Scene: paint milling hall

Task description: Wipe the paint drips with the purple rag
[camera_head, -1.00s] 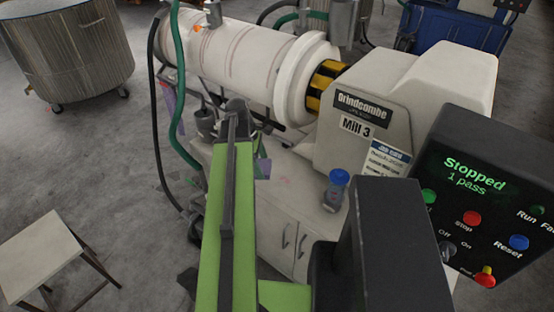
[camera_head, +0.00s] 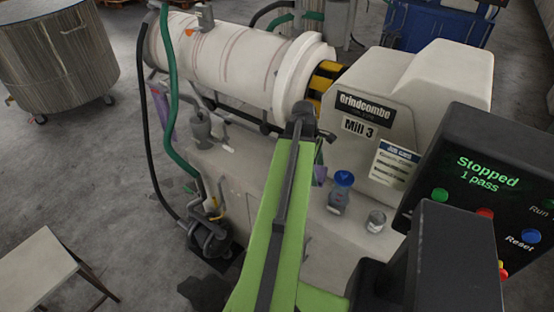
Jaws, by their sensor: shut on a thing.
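A purple cloth, apparently the rag (camera_head: 320,173), hangs below the end of my arm over the mill's pale bench top. My gripper (camera_head: 323,147) is mostly hidden behind the green arm link; only a dark part shows, above the rag, and it is shut on the rag. Thin reddish streaks (camera_head: 228,50) run around the white mill barrel (camera_head: 245,60), and a small orange spot sits near its left end. I cannot tell whether these are the paint drips. No drips can be made out clearly on the bench top.
A jar with a blue lid (camera_head: 341,192) and a clear glass (camera_head: 376,221) stand on the bench. A grey pump-like part (camera_head: 200,128) and green hose (camera_head: 172,100) are left. The control panel (camera_head: 485,185) is at right. A stool (camera_head: 38,265) stands front left.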

